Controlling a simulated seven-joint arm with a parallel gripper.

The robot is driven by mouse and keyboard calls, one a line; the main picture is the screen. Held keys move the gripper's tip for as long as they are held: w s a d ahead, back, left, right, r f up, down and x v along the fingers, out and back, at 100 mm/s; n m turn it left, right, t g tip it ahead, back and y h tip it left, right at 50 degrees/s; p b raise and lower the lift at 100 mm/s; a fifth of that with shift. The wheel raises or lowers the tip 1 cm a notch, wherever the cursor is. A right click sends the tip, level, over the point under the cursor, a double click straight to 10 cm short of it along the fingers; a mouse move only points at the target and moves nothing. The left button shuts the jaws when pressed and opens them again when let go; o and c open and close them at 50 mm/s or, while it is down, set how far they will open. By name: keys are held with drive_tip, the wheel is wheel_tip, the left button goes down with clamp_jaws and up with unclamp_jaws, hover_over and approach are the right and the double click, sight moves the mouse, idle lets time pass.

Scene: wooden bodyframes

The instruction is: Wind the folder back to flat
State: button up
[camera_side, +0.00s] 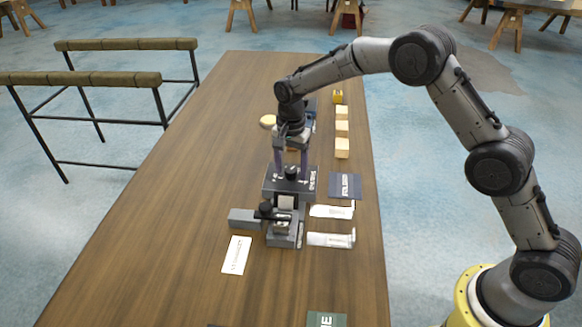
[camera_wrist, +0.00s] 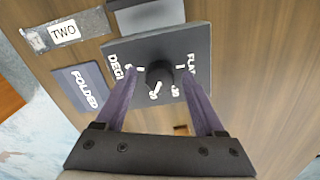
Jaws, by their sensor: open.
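The folder (camera_side: 283,232) is a grey metal device with a dark housing behind it on the wooden table. The housing's dark panel (camera_side: 290,184) faces up and carries a round black knob (camera_wrist: 159,76). Its printed scale, partly readable as "DEG" and "FLA", shows around the knob in the wrist view. My gripper (camera_wrist: 160,74) is open, with its two purple fingers on either side of the knob; I cannot tell whether they touch it. In the side view my gripper (camera_side: 291,168) points down over the panel. The knob's exact setting is unclear.
A dark blue "FOLDED" pad (camera_side: 345,185) lies right of the panel. Two pale labelled strips (camera_side: 332,211) (camera_side: 331,240) lie nearer. A white card (camera_side: 236,255) lies front left. Several wooden blocks (camera_side: 342,148) line the right edge. The table's left side (camera_side: 165,225) is clear.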

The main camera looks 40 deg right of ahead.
clamp_jaws()
drive_tip(key=shift+n, duration=0.3)
drive_tip(key=n, duration=1.1)
drive_tip(key=shift+n, duration=0.3)
drive_tip(key=n, duration=0.6)
drive_tip(key=shift+a+r, duration=0.1)
drive_tip(key=n, duration=0.6)
idle(0.4)
